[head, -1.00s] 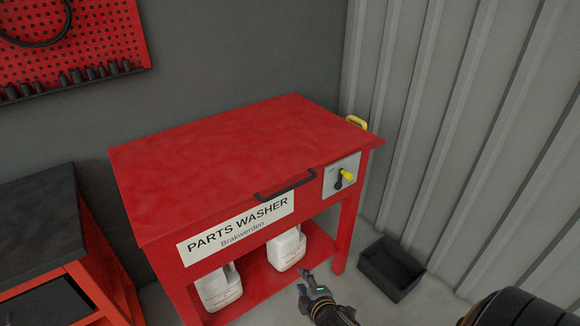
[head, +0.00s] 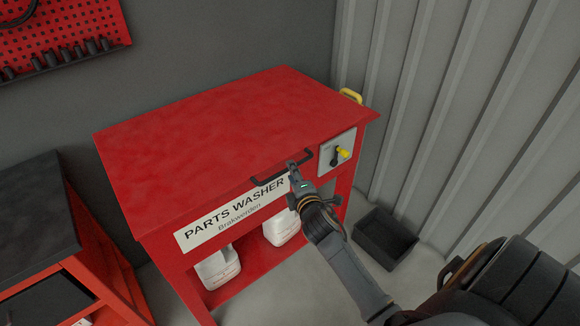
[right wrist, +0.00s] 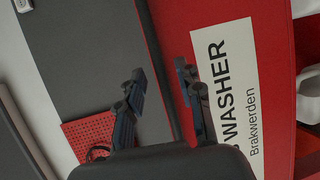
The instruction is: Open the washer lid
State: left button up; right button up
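The red parts washer has a flat lid (head: 230,120), which lies shut. A black bar handle (head: 268,181) runs along its front edge, above the "PARTS WASHER" label (head: 232,215). My right gripper (head: 294,168) is at the right part of the handle and overlaps it in the head view; I cannot tell whether they touch. In the right wrist view my right gripper (right wrist: 160,78) has its fingers apart. A dark strip passes between them, perhaps the handle; the label (right wrist: 228,95) is to their right. My left gripper is not in view.
A switch panel with a yellow knob (head: 343,153) is right of the handle. A yellow handle (head: 350,95) sticks out at the right side. White jugs (head: 218,268) stand on the lower shelf. A black bin (head: 385,238) is on the floor; a dark-topped bench (head: 35,210) stands left.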

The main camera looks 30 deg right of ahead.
jog(key=shift+x, duration=1.7)
grip_shut()
